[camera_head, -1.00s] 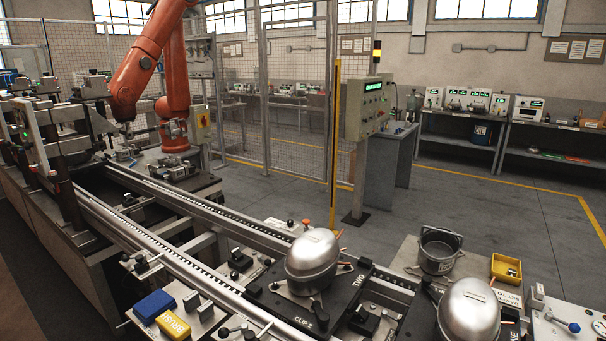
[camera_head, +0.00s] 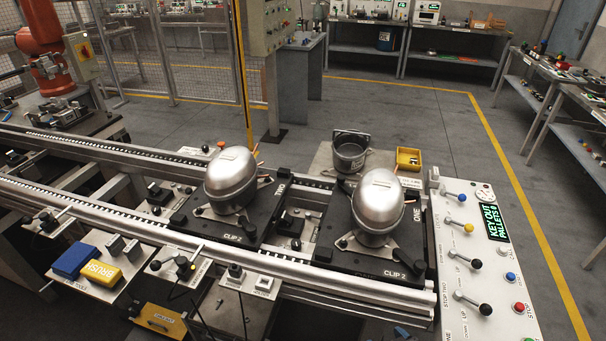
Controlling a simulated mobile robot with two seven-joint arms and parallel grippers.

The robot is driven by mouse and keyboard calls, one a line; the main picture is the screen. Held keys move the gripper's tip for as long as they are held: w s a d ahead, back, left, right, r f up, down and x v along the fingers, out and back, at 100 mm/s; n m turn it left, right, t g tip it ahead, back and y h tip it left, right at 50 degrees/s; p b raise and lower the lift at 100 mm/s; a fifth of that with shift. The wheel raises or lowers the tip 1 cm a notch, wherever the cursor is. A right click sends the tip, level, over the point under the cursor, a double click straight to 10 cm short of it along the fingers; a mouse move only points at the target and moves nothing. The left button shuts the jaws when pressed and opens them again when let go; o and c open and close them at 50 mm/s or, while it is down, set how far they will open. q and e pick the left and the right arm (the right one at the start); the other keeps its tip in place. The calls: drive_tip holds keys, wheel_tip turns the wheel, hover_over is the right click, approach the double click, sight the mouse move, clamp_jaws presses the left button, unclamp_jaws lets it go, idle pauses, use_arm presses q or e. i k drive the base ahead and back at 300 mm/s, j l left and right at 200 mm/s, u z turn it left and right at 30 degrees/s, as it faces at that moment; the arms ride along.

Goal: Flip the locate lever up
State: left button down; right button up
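A pale control panel (camera_head: 458,290) stands at the right end of the conveyor. It carries a column of levers: a blue-knobbed lever (camera_head: 462,197) at the back, a yellow-knobbed lever (camera_head: 468,228), and black-knobbed levers (camera_head: 476,264) and (camera_head: 485,309) nearer the front. Their knobs point to the right of their pivots. The small labels are mostly too blurred to read, so I cannot tell which one is the locate lever. UP, DOWN and STOP TWO show beside the black-knobbed levers. Neither of my grippers is in view.
Two silver compressors (camera_head: 230,178) and (camera_head: 379,205) sit on black pallets on the conveyor. A green display (camera_head: 494,223) reads KEY OUT, PALLETS. Blue (camera_head: 510,276) and red (camera_head: 520,308) buttons are on the panel. A grey pot (camera_head: 350,155) and yellow bin (camera_head: 408,158) stand behind.

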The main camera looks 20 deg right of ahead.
sight(468, 229)
drive_tip(key=z, duration=1.55)
